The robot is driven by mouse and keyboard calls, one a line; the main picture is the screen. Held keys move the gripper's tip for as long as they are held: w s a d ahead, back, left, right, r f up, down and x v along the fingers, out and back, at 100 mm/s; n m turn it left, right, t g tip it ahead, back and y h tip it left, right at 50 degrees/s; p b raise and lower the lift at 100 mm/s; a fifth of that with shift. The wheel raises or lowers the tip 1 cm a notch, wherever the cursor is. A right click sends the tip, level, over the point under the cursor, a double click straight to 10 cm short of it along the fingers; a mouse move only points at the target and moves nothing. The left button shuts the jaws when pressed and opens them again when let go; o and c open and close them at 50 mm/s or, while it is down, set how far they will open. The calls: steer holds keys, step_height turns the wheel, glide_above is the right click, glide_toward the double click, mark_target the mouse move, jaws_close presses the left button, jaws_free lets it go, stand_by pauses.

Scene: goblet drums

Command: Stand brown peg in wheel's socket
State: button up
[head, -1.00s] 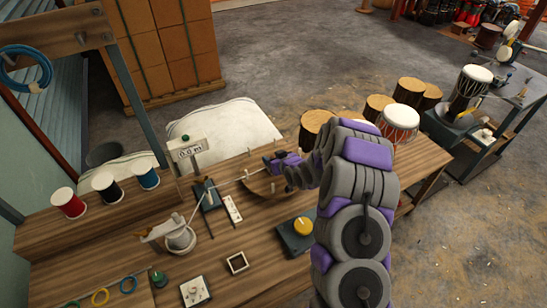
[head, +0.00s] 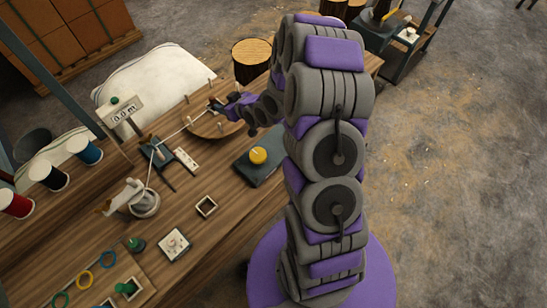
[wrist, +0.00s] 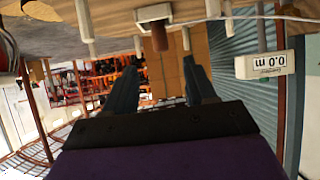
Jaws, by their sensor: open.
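The wheel (head: 202,128) is a round wooden disc with pale upright pegs on the workbench. In the wrist view, which is upside down, the brown peg (wrist: 158,38) stands with its end in a white collar (wrist: 154,13) on the wheel, close to upright. My gripper (wrist: 159,64) is open, its two dark fingers apart, with the peg in the gap just beyond the fingertips. No contact shows. In the head view my gripper (head: 217,105) is over the wheel and hides part of it; the brown peg cannot be made out there.
A white cord (head: 172,139) runs from a white spool (head: 145,204) to the wheel. A counter reading 0.0 m (head: 122,115), a dark box with a yellow knob (head: 258,156) and a small square frame (head: 206,206) stand nearby. Pale pegs (wrist: 84,18) flank the brown peg.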

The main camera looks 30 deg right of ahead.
steer(key=s+a+r+m+g+h, duration=0.1)
steer(key=s+r+g, duration=0.3)
steer(key=s, duration=1)
steer(key=s+r+m+g+h, duration=0.1)
steer(key=s+r+g, duration=0.3)
steer(key=s+r, duration=0.5)
steer(key=s+a+r+m+g+h, duration=0.1)
steer(key=s+r+g, duration=0.4)
steer(key=s, duration=1.6)
step_height(320, 180, up, 3)
steer(key=shift+a+f+m+h, duration=0.15)
steer(key=shift+a+m+h, duration=0.15)
steer(key=shift+d, duration=0.1)
